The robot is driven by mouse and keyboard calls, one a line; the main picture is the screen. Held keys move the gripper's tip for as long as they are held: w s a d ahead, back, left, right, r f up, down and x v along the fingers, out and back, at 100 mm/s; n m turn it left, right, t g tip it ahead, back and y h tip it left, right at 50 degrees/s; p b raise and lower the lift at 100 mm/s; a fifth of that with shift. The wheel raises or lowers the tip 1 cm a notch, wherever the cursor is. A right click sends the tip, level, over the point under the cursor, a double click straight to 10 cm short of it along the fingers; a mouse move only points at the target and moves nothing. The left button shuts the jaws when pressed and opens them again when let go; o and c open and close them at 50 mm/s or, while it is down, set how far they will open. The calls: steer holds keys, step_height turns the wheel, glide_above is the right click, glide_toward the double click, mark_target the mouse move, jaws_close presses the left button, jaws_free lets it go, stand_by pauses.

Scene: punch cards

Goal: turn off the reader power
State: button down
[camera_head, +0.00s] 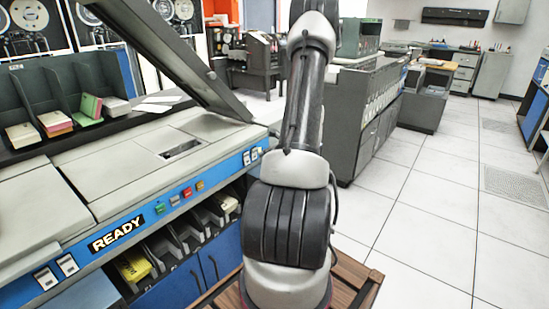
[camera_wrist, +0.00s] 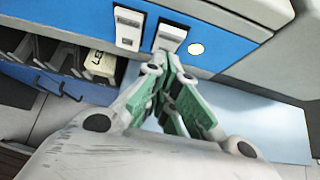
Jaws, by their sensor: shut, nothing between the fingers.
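Two white rocker switches (camera_head: 251,157) sit at the panel's right end. No switch label is legible. My gripper does not show in the head view.
Two more white switches (camera_head: 56,271) sit at the panel's left end, and coloured buttons (camera_head: 180,198) in its middle. Open card bins (camera_head: 172,248) lie under the panel. A raised dark lid (camera_head: 175,55) slants above the machine. Tiled floor (camera_head: 430,220) is clear at right.

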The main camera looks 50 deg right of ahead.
mark_target(255, 152)
steer(key=shift+w+r, duration=0.1)
steer(key=shift+w, duration=0.65)
steer(key=shift+w+a+r, duration=0.15)
steer(key=shift+w+r, duration=0.15)
steer(key=shift+w, duration=0.2)
steer(key=shift+s, duration=0.1)
steer(key=shift+r, duration=0.75)
